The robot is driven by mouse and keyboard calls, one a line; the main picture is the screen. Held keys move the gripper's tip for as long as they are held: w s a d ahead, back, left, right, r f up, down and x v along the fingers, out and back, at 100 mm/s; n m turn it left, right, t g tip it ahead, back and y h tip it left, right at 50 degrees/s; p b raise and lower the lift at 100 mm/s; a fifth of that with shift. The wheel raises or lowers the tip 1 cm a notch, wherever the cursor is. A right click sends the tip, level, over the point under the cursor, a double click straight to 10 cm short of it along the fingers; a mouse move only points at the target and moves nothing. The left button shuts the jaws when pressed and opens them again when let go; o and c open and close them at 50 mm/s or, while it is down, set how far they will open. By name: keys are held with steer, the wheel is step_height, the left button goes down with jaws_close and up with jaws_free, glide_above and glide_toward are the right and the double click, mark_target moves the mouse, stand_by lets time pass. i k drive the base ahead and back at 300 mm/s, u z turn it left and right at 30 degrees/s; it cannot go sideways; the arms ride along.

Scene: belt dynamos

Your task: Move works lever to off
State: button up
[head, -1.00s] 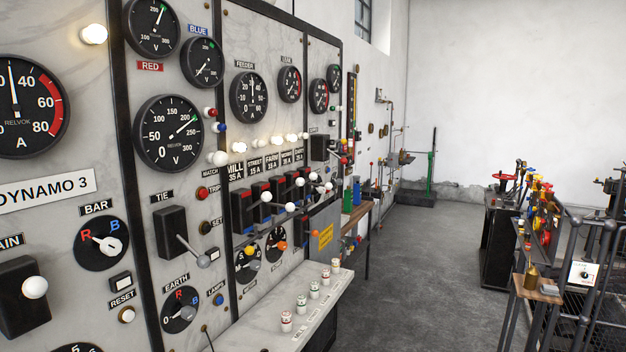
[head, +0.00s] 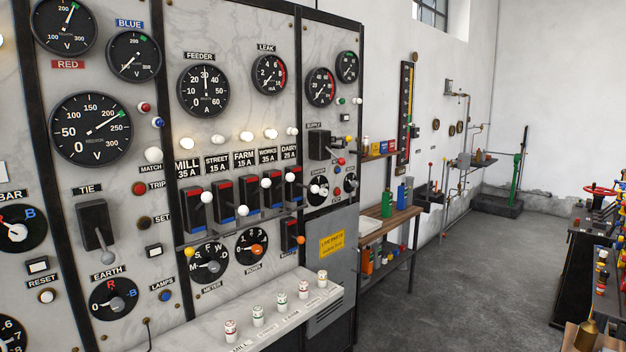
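The works lever is one of several black and red switches in a row on the marble switchboard, below the label WORKS 35 A (head: 267,155). Its switch body (head: 270,191) is fourth from the left. My gripper is not in view.
A sloping marble ledge (head: 240,330) with several small white pegs juts out below the switches. A grey cabinet (head: 331,258) with a yellow sign and a wooden bench (head: 390,224) stand beyond. Grey floor (head: 455,285) is open at right. Piping and machinery (head: 595,240) stand far right.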

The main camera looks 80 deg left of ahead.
mark_target(290, 177)
steer(key=u, duration=0.4)
steer(key=i, duration=0.1)
steer(key=u, duration=0.35)
steer(key=k, duration=0.1)
steer(key=u, duration=2.9)
steer(key=i, duration=0.95)
steer(key=u, duration=0.05)
